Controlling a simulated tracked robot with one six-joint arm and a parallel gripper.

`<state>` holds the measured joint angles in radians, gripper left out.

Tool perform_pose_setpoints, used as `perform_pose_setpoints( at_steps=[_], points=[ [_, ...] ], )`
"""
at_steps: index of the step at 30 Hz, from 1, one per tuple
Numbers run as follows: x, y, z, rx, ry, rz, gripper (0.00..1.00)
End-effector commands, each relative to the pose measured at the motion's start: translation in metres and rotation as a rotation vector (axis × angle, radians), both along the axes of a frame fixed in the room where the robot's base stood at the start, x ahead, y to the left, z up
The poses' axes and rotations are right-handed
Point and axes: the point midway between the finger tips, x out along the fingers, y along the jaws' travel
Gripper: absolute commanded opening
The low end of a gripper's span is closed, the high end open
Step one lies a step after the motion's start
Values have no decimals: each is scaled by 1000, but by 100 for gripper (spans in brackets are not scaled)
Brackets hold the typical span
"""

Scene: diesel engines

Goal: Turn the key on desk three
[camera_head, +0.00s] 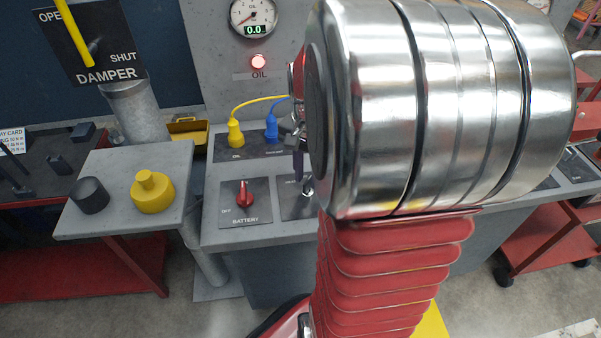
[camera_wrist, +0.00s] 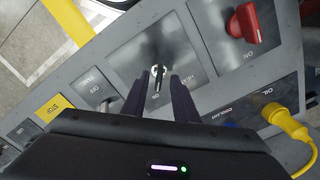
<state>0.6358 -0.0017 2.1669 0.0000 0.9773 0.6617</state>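The grey sloped desk (camera_head: 215,238) carries a plate with a small metal switch or key (camera_head: 308,186), partly hidden behind my arm in the head view. In the wrist view this metal piece (camera_wrist: 158,74) stands up from a dark plate marked HEAT, and its exact shape is hard to make out. My gripper (camera_wrist: 159,84) has its two dark fingers apart, one on each side of the metal piece; I cannot tell whether they touch it. In the head view the dark fingers of my gripper (camera_head: 299,165) point down at that plate.
A red BATTERY knob (camera_head: 243,193) sits left of the plate. Yellow plug (camera_head: 236,133) and blue plug (camera_head: 271,130) with cables stand behind. A side table (camera_head: 120,160) holds a black cap (camera_head: 89,194) and a yellow cap (camera_head: 152,192). A STOP label (camera_wrist: 50,108) shows in the wrist view.

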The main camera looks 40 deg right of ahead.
Motion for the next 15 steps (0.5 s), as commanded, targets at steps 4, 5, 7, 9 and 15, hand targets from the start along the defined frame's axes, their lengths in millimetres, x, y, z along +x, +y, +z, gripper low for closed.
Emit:
perform_pose_setpoints(
  at_steps=[4,5,7,9,15],
  points=[
    [0,0,-12,0,0,0,27],
    [0,0,-13,0,0,0,27],
    [0,0,-14,-1,-1,0,27],
    [0,0,-14,-1,-1,0,27],
    [0,0,-14,-1,-1,0,24]
  ],
)
